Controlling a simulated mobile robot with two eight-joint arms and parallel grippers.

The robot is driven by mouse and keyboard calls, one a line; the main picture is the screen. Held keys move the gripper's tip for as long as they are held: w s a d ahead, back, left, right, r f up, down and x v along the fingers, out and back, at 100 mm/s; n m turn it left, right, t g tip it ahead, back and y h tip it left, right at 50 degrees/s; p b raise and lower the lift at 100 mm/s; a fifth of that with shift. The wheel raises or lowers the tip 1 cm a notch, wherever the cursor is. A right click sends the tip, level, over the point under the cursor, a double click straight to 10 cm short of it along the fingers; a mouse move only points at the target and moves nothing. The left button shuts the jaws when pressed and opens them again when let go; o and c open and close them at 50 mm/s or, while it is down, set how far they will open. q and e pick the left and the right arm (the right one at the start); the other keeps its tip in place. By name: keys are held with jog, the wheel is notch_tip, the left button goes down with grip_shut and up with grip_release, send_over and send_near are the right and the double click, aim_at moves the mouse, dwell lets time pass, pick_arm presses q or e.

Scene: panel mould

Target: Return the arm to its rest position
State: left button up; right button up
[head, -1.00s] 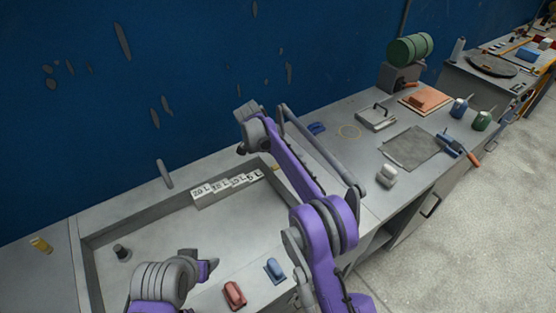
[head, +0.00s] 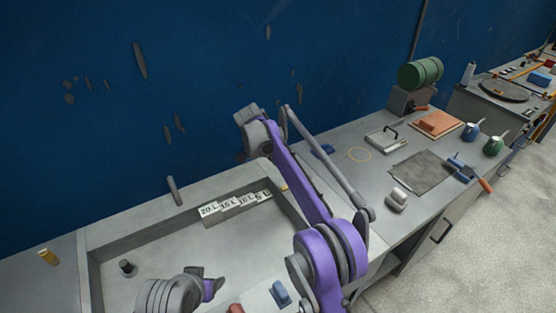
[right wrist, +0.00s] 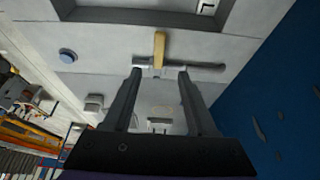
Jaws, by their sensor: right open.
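My right gripper (right wrist: 160,73) is open in the right wrist view, its two dark fingers apart with nothing clamped between them. Beyond the fingertips lie a yellow handle (right wrist: 159,45) and a grey bar (right wrist: 207,66); I cannot tell whether the fingers touch them. In the head view my right arm (head: 295,180) reaches up from the lower right across the right edge of the mould, bent at a grey joint near the blue wall. Its gripper cannot be made out there. My left arm (head: 172,295) shows at the bottom left; its gripper is not clearly in view.
The shallow grey panel mould (head: 85,250) holds several volume labels (head: 235,203) and a dark knob (head: 127,268). A blue block (head: 280,293) is at its front. Right, the bench carries a grey mat (head: 422,172), a green cylinder (head: 420,73) and bottles (head: 472,131). A blue wall (head: 200,60) stands behind.

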jog(key=s+d+r+n+t+y, duration=0.1)
jog(key=s+d+r+n, duration=0.25)
jog(key=s+d, duration=0.4)
jog(key=s+d+r+n+y, duration=0.1)
jog(key=s+d+r+n, duration=0.2)
jog(key=s+d+r, duration=0.35)
jog(key=s+d+f+n+t, duration=0.1)
jog(key=s+d+f, duration=0.1)
jog(key=s, duration=0.6)
jog(key=s+d+f+n+t+y, duration=0.1)
jog(key=s+d+f+n, duration=0.1)
jog(key=s+f, duration=0.3)
jog(key=s+d+f+n, duration=0.2)
jog(key=s+f, duration=0.2)
jog(key=s, duration=0.7)
jog(key=shift+s+d+t+y, duration=0.25)
jog(key=shift+s+t+y, duration=0.05)
jog(key=shift+t+y, duration=0.1)
